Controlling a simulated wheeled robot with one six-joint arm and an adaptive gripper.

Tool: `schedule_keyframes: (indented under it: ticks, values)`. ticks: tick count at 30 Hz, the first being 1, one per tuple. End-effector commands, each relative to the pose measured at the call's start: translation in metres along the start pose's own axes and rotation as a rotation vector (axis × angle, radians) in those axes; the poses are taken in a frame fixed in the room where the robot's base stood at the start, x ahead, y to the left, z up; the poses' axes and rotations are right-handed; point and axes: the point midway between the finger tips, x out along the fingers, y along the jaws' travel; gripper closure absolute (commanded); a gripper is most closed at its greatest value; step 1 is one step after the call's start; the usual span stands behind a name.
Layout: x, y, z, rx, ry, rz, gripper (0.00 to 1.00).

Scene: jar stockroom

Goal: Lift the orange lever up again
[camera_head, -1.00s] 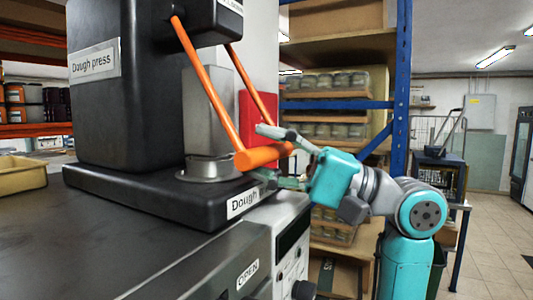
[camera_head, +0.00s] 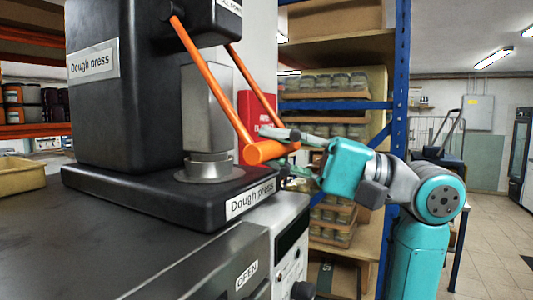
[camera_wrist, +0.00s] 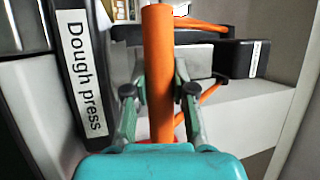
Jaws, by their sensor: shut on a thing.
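The orange lever is a fork of two long arms (camera_head: 210,80) joined by a thick orange handle bar (camera_head: 262,153). It hangs down and forward from the black dough press (camera_head: 110,110), with its bar low in front of the press base. My gripper (camera_head: 284,150) is shut on the bar near its right end. In the wrist view the bar (camera_wrist: 158,60) runs upright between my two fingers (camera_wrist: 159,92).
The press stands on a dark counter (camera_head: 110,240) with an "OPEN" label at its front. A blue-framed shelf (camera_head: 400,90) with jars stands behind my arm. A yellow tray (camera_head: 20,173) sits at the far left.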

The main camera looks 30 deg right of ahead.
Motion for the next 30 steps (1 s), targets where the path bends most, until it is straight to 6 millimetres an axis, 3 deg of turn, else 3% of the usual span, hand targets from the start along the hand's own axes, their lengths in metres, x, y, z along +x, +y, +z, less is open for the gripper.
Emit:
schedule_keyframes:
  ticks: [14, 20, 30]
  values:
    - [-0.033, -0.069, 0.014, 0.115, 0.004, 0.295, 1.00]
    - [-0.041, -0.103, 0.017, 0.115, 0.003, 0.285, 1.00]
    - [-0.042, -0.175, 0.018, 0.116, 0.002, 0.283, 1.00]
